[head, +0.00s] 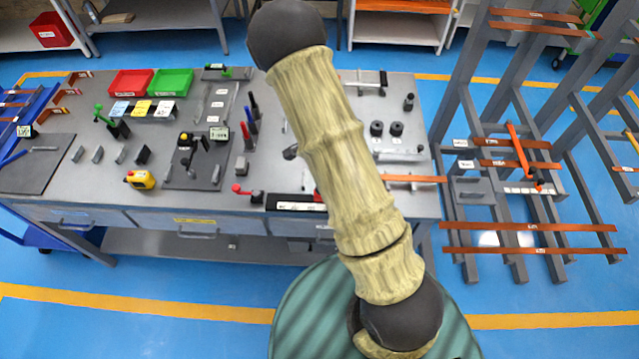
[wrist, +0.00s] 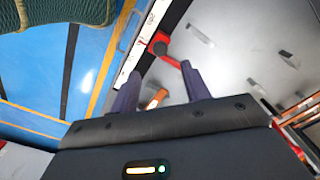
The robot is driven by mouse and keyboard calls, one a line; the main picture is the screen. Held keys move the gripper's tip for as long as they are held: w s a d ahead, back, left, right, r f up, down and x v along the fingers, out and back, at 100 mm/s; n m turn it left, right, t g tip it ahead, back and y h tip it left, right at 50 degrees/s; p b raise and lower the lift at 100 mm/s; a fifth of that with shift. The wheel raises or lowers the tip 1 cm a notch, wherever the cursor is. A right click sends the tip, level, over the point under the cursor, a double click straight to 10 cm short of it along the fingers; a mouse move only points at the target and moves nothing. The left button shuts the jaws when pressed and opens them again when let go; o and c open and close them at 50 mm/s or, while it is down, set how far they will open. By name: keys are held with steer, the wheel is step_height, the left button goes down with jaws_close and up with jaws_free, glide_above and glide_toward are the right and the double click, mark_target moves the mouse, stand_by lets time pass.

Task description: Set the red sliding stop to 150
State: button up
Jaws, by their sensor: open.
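The scale's figures are too small to read. The head view does not clearly show my gripper.
An orange-brown bar (wrist: 155,99) shows between my fingers in the wrist view. The grey bench (head: 215,205) carries bins, a yellow device (head: 140,180) and upright tools. A copper bar (head: 413,179) overhangs its right end. A grey rack (head: 468,240) with copper bars stands right.

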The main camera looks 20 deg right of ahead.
step_height(320, 180, down, 9)
steer(key=shift+p, duration=0.6)
jaws_close()
